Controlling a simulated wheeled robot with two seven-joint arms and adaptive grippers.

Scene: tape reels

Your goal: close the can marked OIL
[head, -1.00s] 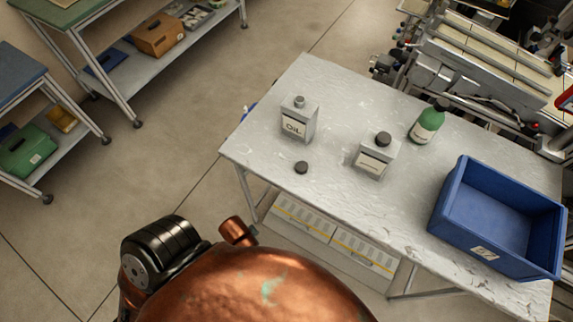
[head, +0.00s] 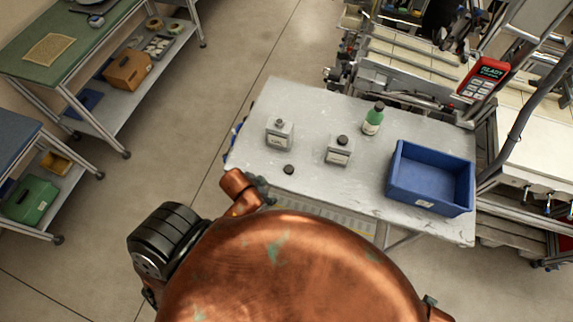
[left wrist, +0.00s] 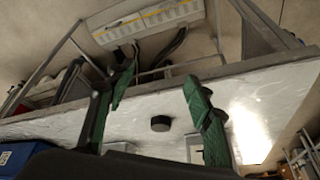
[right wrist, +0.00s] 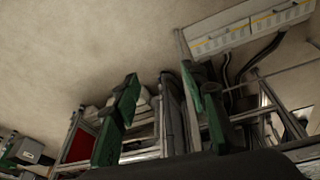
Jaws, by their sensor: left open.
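The can marked OIL (head: 279,134) is a grey square can standing upright at the left of the table, its neck bare. A loose black cap (head: 289,169) lies on the table in front of it, near the front edge. My left gripper (head: 263,188) is at the table's front left edge, short of the cap. In the left wrist view my left gripper (left wrist: 160,78) is open and empty, and the black cap (left wrist: 160,124) shows between its fingers, farther off. Part of a grey can (left wrist: 194,146) shows by one finger. My right gripper (right wrist: 160,78) is open and empty, below the table.
A second grey can (head: 339,151) with a black cap stands right of the OIL can. A blue bin (head: 429,198) fills the table's right end. The table (head: 310,115) is clear between these things.

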